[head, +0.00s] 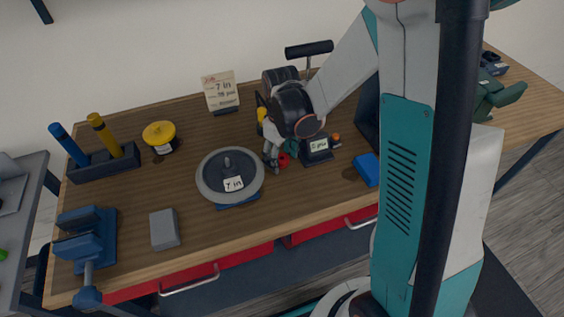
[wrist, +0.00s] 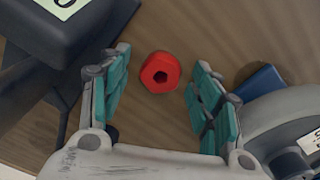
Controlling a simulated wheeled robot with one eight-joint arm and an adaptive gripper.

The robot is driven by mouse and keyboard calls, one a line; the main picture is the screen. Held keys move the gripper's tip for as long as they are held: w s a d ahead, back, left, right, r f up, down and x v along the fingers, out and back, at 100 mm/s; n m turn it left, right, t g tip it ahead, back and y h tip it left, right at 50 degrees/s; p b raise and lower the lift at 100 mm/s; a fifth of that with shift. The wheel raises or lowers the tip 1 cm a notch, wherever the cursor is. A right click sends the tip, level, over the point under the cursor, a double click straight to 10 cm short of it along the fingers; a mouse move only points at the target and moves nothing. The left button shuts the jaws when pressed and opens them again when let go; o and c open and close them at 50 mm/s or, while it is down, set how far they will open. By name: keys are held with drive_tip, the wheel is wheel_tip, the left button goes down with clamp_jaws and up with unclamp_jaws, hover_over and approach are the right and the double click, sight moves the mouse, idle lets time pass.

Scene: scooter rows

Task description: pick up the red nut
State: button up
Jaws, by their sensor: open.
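The red nut (wrist: 160,72) lies flat on the wooden bench and shows whole in the wrist view, with a dark hole in its middle. In the head view the red nut (head: 284,160) is partly hidden by my gripper. My gripper (wrist: 160,95) is open, with one teal-padded finger on either side of the nut in the wrist view. I see no finger touching the nut. In the head view my gripper (head: 280,155) points down at the bench, between the round grey wheel and the pump base.
The grey wheel (head: 215,178) labelled "7 in" lies left of my gripper. The dark pump base (head: 318,152) with a label stands close on its right. A blue block (head: 368,169) lies farther right. A grey block (head: 164,229) and a blue vise (head: 86,236) are at the left front.

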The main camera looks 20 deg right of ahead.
drive_tip(key=shift+c, duration=0.6)
drive_tip(key=c, duration=0.9)
drive_tip(key=shift+r, duration=0.2)
